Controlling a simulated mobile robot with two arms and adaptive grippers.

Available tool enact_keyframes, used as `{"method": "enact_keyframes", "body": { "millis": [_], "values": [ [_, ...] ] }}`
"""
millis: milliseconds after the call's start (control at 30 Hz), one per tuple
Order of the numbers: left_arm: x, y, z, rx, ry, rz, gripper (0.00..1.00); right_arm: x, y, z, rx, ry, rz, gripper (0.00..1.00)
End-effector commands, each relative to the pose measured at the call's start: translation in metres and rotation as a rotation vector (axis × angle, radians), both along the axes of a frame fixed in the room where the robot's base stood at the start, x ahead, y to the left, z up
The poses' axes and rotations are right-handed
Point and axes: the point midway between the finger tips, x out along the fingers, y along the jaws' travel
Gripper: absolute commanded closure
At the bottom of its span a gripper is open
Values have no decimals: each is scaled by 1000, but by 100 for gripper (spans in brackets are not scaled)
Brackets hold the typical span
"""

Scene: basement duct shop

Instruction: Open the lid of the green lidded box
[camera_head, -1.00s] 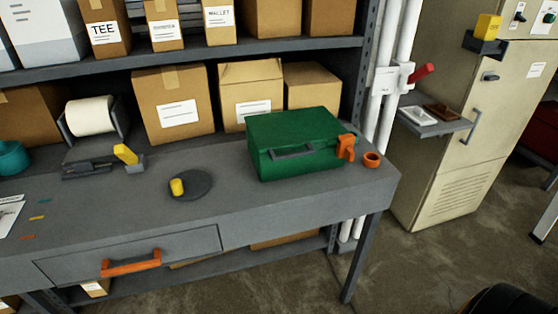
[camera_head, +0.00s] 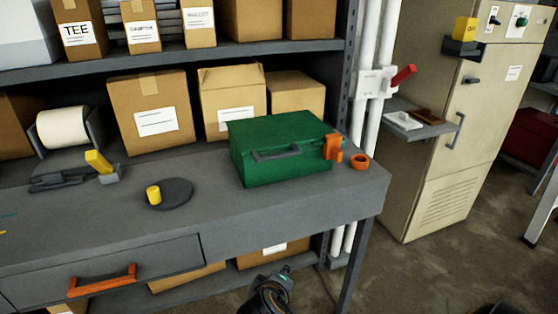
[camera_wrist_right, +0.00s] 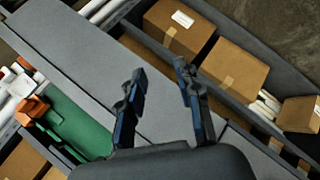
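The green lidded box (camera_head: 280,160) stands on the grey workbench, and its lid looks shut. A grey handle (camera_head: 276,153) is on its front side and an orange latch (camera_head: 333,147) is at its right end. In the right wrist view, part of the green box (camera_wrist_right: 80,125) and the orange latch (camera_wrist_right: 32,110) show at lower left. My right gripper (camera_wrist_right: 160,70) is open and empty, apart from the box. A dark part of my arm shows at the bottom of the head view, in front of the bench. My left gripper is not in view.
An orange ring (camera_head: 360,162) lies right of the box. A yellow cylinder (camera_head: 153,195) on a dark disc (camera_head: 176,193) stands to its left. Cardboard boxes (camera_head: 150,112) are behind it. The bench (camera_head: 225,215) is clear in front. A cabinet (camera_head: 440,130) stands at right.

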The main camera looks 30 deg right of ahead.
Motion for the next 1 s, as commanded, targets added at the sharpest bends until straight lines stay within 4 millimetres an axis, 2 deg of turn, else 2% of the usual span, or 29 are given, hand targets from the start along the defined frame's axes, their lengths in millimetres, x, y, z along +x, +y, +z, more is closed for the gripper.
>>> {"method": "enact_keyframes", "body": {
  "millis": [33,100,200,300,400,500,667,1000],
  "values": [
    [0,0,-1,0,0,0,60,21,-2,24,-88,-35,0,66],
    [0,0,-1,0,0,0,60,46,-6,63,-238,-69,-7,66],
    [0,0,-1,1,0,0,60,74,-5,120,-448,-105,-27,66],
    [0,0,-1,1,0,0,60,90,-1,169,-613,-127,-55,66],
    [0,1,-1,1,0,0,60,97,5,201,-721,-136,-78,66],
    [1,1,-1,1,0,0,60,100,6,216,-771,-140,-92,66],
    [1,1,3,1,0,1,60,107,-5,220,-784,-139,-94,66],
    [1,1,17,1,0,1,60,143,-65,221,-782,-138,-96,66]
  ]
}}
